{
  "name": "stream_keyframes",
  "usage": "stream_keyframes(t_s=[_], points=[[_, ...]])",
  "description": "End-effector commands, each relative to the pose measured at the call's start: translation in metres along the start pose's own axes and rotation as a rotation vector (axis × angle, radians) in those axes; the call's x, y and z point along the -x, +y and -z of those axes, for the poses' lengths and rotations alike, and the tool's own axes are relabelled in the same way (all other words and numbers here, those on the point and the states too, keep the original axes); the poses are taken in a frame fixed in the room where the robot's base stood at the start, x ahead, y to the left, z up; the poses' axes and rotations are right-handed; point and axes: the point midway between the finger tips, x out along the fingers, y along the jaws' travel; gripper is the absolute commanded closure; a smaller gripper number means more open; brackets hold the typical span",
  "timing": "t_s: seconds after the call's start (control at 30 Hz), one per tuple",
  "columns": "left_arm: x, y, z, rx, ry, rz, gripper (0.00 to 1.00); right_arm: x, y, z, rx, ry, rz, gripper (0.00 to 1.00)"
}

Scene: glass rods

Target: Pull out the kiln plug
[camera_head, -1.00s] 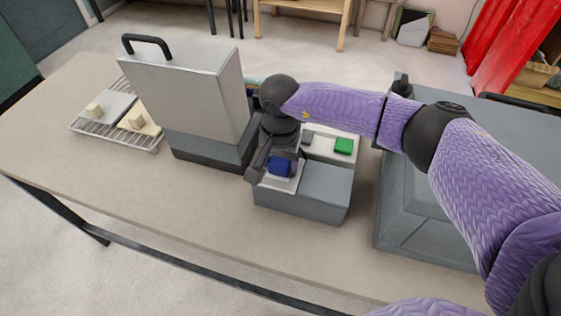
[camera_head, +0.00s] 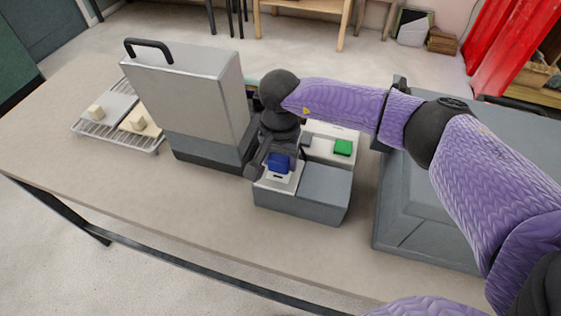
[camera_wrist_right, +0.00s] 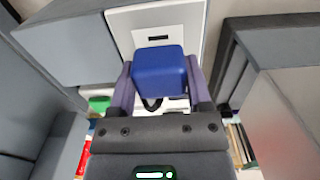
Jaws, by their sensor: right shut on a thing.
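The blue plug (camera_head: 279,162) is over the near white socket plate (camera_head: 287,185) of a grey box. My right gripper (camera_head: 270,163) is shut on it from the left and behind. In the right wrist view, the blue plug (camera_wrist_right: 159,72) sits between the two fingers of the gripper (camera_wrist_right: 158,82). A bare dark slot shows in the white plate (camera_wrist_right: 172,17) beside the plug, so the plug appears clear of it. A dark loop, perhaps a cord, shows below the plug. My left gripper is not in view.
A green block (camera_head: 342,147) sits on a second white plate behind the grey box (camera_head: 318,190). The grey kiln (camera_head: 190,90) with a black handle stands left. A wire rack (camera_head: 115,140) holds boards with pale blocks. A large grey case (camera_head: 420,225) stands right. The table front is clear.

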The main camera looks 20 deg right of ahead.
Motion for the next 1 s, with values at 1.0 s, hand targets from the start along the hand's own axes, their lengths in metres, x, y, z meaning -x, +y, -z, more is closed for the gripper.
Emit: stream_keyframes(t_s=[1.0], points=[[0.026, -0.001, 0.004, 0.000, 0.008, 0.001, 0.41, 0.042, 0.000, 0.000, 0.000, 0.000, 0.000, 1.00]])
